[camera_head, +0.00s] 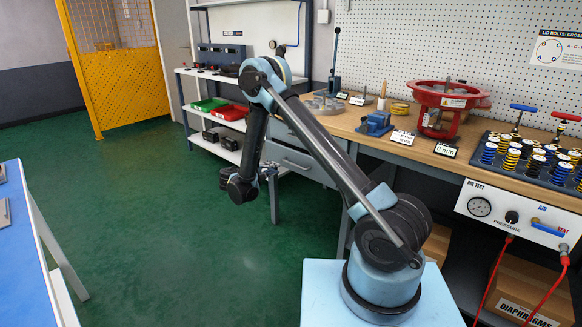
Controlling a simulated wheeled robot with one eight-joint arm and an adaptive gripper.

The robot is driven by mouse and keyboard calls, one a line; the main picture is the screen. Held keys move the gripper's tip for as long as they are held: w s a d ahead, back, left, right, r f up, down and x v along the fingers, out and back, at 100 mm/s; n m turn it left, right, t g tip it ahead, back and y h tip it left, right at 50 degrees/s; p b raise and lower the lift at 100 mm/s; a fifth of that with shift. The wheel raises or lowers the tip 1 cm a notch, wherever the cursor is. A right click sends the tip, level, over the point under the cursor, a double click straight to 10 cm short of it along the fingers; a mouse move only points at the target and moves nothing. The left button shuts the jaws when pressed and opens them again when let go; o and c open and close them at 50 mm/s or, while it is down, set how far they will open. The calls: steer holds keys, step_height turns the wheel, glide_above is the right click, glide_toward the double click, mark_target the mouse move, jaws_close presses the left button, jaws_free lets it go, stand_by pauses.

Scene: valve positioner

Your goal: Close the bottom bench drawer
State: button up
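The wooden workbench (455,160) runs along the right wall, with a grey drawer unit under its far end. The bottom bench drawer (308,166) has a grey front with a bar handle, partly hidden by my arm. It appears to stand out from the drawer above it (283,131), but how far I cannot tell. My gripper (270,170) is small in view, at the left end of the drawer front, beside the wrist of my arm. Whether it touches the drawer is unclear, and its fingers are too small to read.
A blue-topped table (22,250) stands at the left edge. A shelf rack with green (208,104) and red bins (230,112) is at the back. Green floor (170,230) is clear between them. A red ring fixture (441,100) and a spring rack (530,160) stand on the bench.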

steer(key=x, duration=1.3)
steer(key=shift+w+d, duration=0.15)
steer(key=shift+w, duration=0.15)
steer(key=shift+c, duration=0.5)
jaws_close()
